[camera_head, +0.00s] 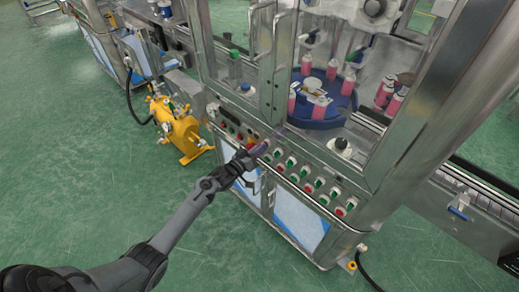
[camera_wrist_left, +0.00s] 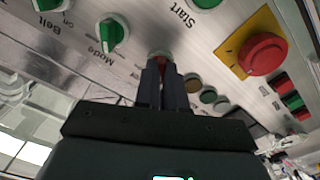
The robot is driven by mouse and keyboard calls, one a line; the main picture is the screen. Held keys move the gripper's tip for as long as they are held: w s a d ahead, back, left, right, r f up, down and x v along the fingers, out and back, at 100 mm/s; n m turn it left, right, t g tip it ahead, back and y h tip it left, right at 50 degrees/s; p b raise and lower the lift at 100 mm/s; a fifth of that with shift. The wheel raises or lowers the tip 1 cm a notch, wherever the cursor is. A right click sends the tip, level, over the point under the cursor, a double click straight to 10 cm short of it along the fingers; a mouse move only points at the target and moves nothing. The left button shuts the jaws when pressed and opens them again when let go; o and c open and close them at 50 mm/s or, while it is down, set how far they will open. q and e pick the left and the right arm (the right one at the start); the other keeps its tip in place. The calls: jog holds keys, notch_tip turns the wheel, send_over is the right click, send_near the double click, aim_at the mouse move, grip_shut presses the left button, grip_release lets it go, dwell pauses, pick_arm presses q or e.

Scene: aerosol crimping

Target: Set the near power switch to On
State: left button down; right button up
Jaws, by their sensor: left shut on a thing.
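My left gripper (camera_head: 258,151) reaches the front control panel of the crimping machine in the head view. In the left wrist view its two fingers (camera_wrist_left: 162,62) are shut on a small reddish knob (camera_wrist_left: 160,54) on the panel. The fingers hide most of this knob, and its label and setting cannot be read, so I cannot confirm it is the power switch. A green rotary knob marked Mode (camera_wrist_left: 114,34) is just left of the fingers. My right gripper is in neither view.
A red emergency button (camera_wrist_left: 267,54) on a yellow plate is to the right in the wrist view. Several green knobs (camera_head: 291,161) line the panel. A yellow pump (camera_head: 178,128) stands on the floor at left. Pink cans (camera_head: 348,85) stand behind the machine's doors.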

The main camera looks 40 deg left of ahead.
pick_arm(q)
jog(key=shift+m, duration=5.7)
jog(key=c, duration=1.2)
grip_release()
jog(key=s, duration=0.3)
jog(key=s+p, duration=0.1)
jog(key=s, duration=0.3)
jog(key=s+a+p, duration=0.1)
jog(key=s, duration=0.3)
